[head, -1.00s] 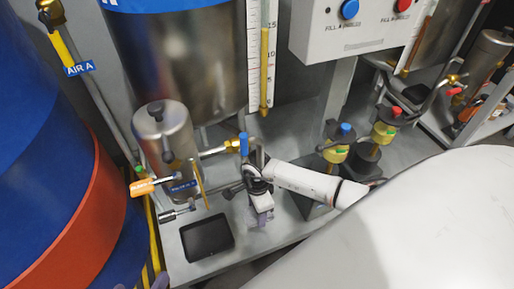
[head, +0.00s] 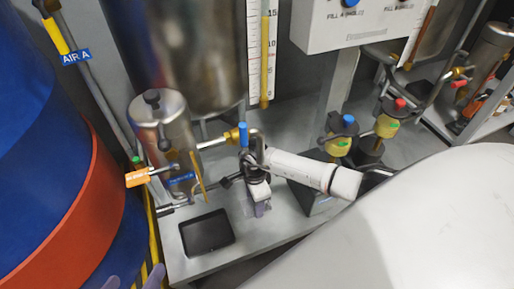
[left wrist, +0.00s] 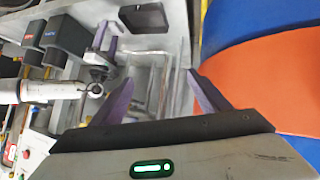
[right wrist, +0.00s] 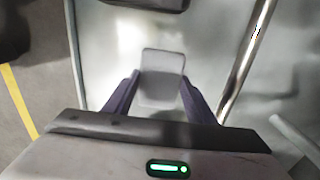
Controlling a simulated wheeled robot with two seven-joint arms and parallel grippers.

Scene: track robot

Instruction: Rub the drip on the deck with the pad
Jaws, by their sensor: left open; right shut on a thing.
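My right gripper (head: 258,206) is low over the grey metal deck (head: 285,226), to the right of a shallow black tray. It is shut on a flat grey pad (right wrist: 163,66), which shows between its purple fingers in the right wrist view. I cannot tell whether the pad touches the deck. The right gripper also shows in the left wrist view (left wrist: 106,38). My left gripper (left wrist: 155,88) is open and empty, beside the blue and orange drum. Its fingertips show at the bottom left of the head view (head: 132,281). I cannot make out the drip in any view.
The black tray (head: 207,233) lies on the deck's front part. A steel canister (head: 160,130), an orange-tagged valve (head: 138,178) and a blue-handled valve (head: 243,136) stand behind it. The blue and orange drum (head: 75,215) fills the left side. Yellow-bodied valves (head: 338,147) stand at the right.

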